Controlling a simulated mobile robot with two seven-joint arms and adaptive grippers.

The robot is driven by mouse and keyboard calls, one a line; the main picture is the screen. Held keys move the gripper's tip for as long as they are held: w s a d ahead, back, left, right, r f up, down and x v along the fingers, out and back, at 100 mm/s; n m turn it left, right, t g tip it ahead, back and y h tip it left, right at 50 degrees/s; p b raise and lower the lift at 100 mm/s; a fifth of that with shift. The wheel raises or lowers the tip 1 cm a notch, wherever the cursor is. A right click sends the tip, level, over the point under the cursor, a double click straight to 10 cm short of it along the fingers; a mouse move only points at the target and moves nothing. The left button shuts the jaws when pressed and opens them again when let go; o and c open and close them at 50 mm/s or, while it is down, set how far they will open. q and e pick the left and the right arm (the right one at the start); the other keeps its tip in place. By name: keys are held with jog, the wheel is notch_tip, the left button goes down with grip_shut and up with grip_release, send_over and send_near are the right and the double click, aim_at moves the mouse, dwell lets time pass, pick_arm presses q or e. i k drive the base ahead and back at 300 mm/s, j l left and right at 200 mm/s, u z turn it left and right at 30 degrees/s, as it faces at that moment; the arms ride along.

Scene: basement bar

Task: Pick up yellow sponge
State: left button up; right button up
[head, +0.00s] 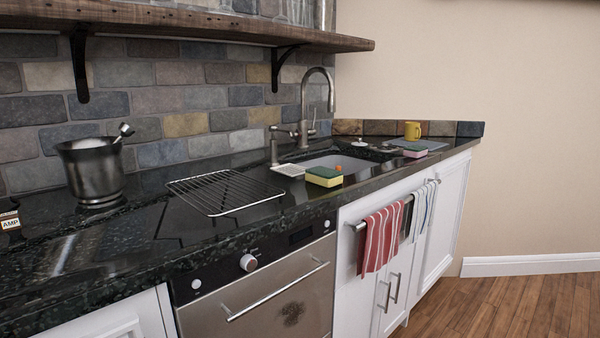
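A yellow sponge with a green top (324,177) lies on the black counter at the front edge of the sink. A second, smaller-looking sponge with a green top and a pinkish lower part (415,151) lies farther back to the right, on or beside a grey mat. Neither of my grippers shows in the head view.
A wire rack (224,191) lies on the counter left of the sponge. A metal bucket (91,170) stands farther left. The sink (345,163) with its tall faucet (306,105) is behind the sponge. A wooden shelf (190,22) overhangs the counter. Towels (381,238) hang on the cabinet front.

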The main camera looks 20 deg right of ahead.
aim_at(321, 175)
jog(key=i+l+u, duration=0.2)
jog(key=l, duration=0.35)
jog(key=l+u, duration=0.2)
jog(key=l, duration=0.35)
jog(key=i+l+u, duration=0.1)
jog(key=l, duration=1.05)
jog(key=i+l+u, duration=0.1)
jog(key=l, duration=1.1)
